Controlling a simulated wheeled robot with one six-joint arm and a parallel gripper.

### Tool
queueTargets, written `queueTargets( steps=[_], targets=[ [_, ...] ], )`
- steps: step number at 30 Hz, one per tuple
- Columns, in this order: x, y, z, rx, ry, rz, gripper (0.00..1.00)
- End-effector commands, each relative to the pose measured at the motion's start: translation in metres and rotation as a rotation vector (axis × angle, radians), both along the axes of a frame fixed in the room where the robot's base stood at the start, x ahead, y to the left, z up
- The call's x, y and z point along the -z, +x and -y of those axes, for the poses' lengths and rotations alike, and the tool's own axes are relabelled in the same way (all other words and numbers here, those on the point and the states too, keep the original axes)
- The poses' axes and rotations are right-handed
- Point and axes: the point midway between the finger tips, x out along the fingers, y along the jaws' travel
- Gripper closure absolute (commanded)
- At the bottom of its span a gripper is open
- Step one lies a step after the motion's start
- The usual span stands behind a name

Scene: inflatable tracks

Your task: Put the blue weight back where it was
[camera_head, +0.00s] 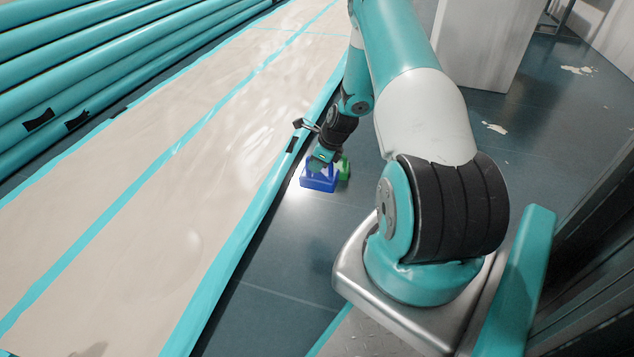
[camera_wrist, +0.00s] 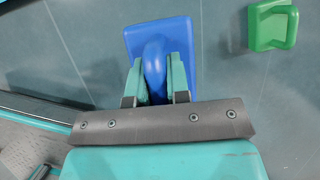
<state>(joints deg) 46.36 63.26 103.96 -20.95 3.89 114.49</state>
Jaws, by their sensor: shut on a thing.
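The blue weight (camera_head: 319,181) is a block with a handle on top. In the head view it is at the floor beside the inflatable track's edge; whether it touches the floor I cannot tell. My gripper (camera_head: 321,160) is above it and partly covers its handle. In the wrist view the blue weight (camera_wrist: 162,50) is at the top middle. The two teal fingers of my gripper (camera_wrist: 156,80) are shut on its handle, one on each side.
A green weight (camera_wrist: 272,25) stands on the floor close to the blue one; it also shows in the head view (camera_head: 344,168). The beige and teal inflatable track (camera_head: 130,200) runs along the left. Bare dark floor (camera_head: 290,265) lies in front of the weights. A pale cabinet (camera_head: 478,45) stands behind.

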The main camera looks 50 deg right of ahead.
Motion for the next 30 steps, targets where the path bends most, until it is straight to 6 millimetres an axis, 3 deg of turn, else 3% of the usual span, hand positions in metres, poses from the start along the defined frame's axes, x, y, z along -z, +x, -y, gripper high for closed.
queueTargets(
  steps=[1, 12, 17, 25, 30],
  targets=[
    [0.019, 0.001, 0.000, -0.001, 0.000, 0.002, 1.00],
    [0.102, 0.001, 0.000, -0.003, -0.002, 0.003, 1.00],
    [0.122, 0.002, 0.000, -0.004, -0.002, 0.004, 1.00],
    [0.135, 0.001, 0.000, -0.004, -0.001, 0.004, 1.00],
    [0.159, 0.001, 0.000, -0.005, -0.002, 0.004, 1.00]
  ],
)
